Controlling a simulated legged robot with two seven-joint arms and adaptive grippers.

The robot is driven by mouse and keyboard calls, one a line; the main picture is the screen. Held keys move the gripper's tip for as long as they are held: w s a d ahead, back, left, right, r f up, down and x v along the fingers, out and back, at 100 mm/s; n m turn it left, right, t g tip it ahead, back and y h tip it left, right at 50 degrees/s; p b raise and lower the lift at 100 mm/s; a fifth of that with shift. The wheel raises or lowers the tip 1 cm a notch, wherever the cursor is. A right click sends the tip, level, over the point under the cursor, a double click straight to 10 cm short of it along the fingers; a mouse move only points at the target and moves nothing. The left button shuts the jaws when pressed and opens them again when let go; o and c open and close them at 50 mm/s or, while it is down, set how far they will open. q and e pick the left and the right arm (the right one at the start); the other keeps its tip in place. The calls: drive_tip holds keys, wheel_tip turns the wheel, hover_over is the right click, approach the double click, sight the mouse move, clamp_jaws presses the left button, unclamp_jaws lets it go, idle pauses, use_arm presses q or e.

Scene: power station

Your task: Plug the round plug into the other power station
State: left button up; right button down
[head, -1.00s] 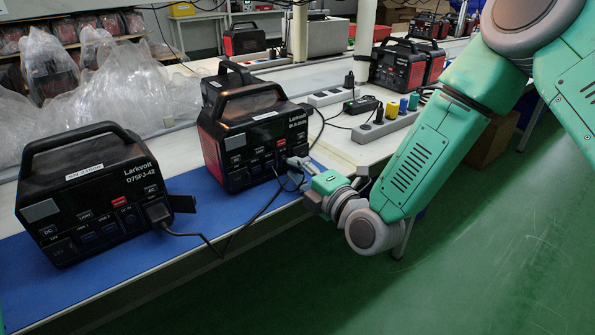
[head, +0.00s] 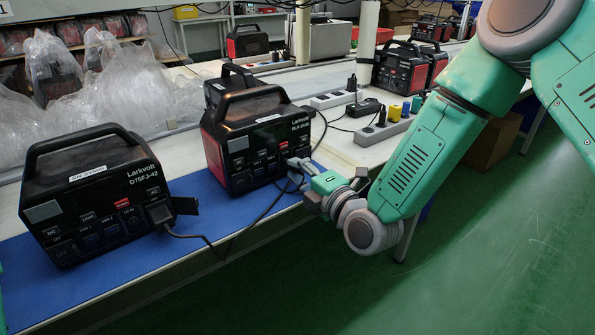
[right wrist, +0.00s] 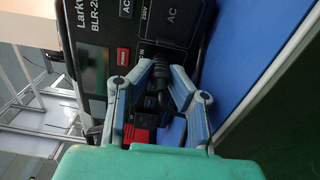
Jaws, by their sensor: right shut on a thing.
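The near power station (head: 95,195), black and labelled D75FJ-42, stands at the left of the blue mat. A black plug (head: 160,213) sits at its front AC socket, with a cable running right. The other power station (head: 255,140), black and red with a BLR label, stands to its right. My right gripper (head: 300,168) is at the lower right of its front. In the right wrist view, its fingers (right wrist: 158,78) are closed around a black plug (right wrist: 156,98) close to the panel (right wrist: 110,30). I cannot tell whether the plug is seated. My left gripper is out of view.
A blue mat (head: 195,190) runs along the table's front edge. Another power station (head: 228,82) stands behind. Power strips (head: 385,131) lie at the right. Plastic bags (head: 120,85) fill the back left. Green floor (head: 480,260) is open at the right.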

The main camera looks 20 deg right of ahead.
drive_tip(key=c, duration=1.4)
unclamp_jaws()
drive_tip(key=shift+c, duration=0.2)
drive_tip(key=v, duration=1.2)
